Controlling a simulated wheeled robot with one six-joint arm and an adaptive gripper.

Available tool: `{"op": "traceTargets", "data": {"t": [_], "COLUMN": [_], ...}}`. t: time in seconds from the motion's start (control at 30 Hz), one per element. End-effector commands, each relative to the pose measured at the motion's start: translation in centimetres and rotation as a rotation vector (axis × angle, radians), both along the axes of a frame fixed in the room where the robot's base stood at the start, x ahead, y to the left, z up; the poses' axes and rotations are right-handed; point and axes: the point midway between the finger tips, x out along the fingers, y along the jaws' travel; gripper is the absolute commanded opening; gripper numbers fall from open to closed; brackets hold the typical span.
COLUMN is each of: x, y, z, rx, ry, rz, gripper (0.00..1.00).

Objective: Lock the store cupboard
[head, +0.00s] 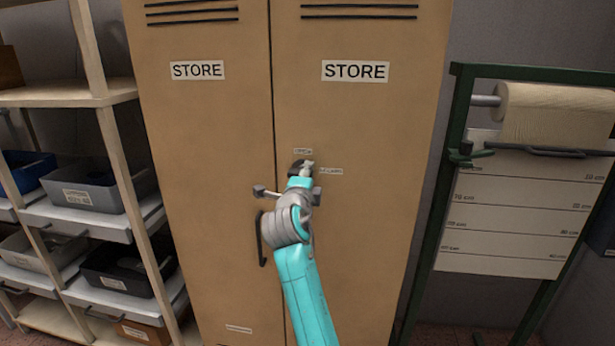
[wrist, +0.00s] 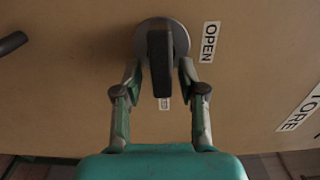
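The store cupboard (head: 210,130) is tan, with two doors that look shut and STORE labels on both. A round turn knob (wrist: 160,60) with a dark bar grip sits on the right door; in the head view the knob (head: 295,168) is partly hidden by my gripper (head: 302,172). In the wrist view my gripper (wrist: 160,72) is open, its fingers apart on either side of the bar, with a gap on each side. The bar points down in that view, towards a small label between the fingers, too small to read. An OPEN label (wrist: 209,42) is right of the knob.
A dark pull handle (head: 263,238) is on the left door, close to my arm. A shelf rack with grey and black bins (head: 85,190) stands at the left. A green frame with a paper roll (head: 550,110) stands at the right.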

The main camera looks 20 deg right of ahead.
Motion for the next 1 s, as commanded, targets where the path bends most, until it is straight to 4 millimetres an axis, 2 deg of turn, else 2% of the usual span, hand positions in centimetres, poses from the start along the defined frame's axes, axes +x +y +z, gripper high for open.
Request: {"op": "traceTargets", "data": {"t": [0.37, 0.47, 0.8, 1.0], "x": [-0.5, -1.6, -7.5, -9.8], "y": [0.3, 0.9, 3.8, 5.0], "z": [0.1, 0.1, 0.0, 0.0], "rx": [-0.001, -0.001, -0.001, -0.001], "ry": [-0.002, -0.003, -0.002, -0.002], "rz": [0.001, 0.002, 0.002, 0.001], "gripper": [0.44, 0.44, 0.44, 0.44]}}
